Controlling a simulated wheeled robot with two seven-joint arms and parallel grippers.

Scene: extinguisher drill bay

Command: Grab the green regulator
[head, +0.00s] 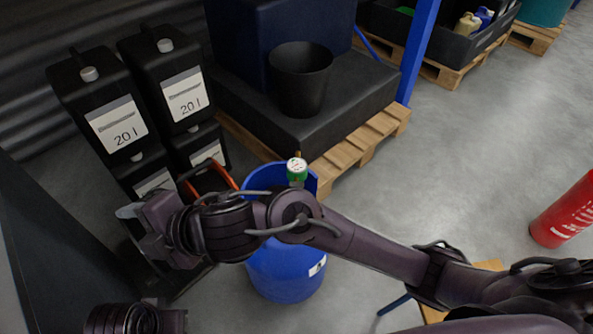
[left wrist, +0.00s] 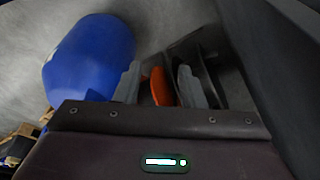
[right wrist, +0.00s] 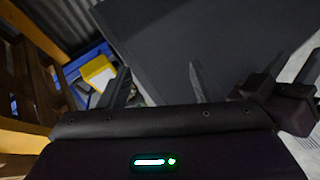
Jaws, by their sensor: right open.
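The green regulator (head: 297,170), with a white round face and a brass-coloured fitting above it, shows at the blue drum (head: 287,272) in the head view. Whether it stands in the drum or behind its rim I cannot tell, since my right arm crosses in front. My right gripper (head: 130,211) is well to the left of it, beside the black canisters. In the right wrist view its fingers (right wrist: 160,84) are apart with nothing held. My left gripper (left wrist: 160,84) has its fingers apart in the left wrist view. An orange part (left wrist: 158,88) shows between them, with gaps on both sides.
Black 20 l canisters (head: 118,125) are stacked at the left. A black bucket (head: 300,85) stands on a dark platform over a wooden pallet (head: 365,140). A red extinguisher (head: 565,215) is at the right. The grey floor between (head: 470,160) is open.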

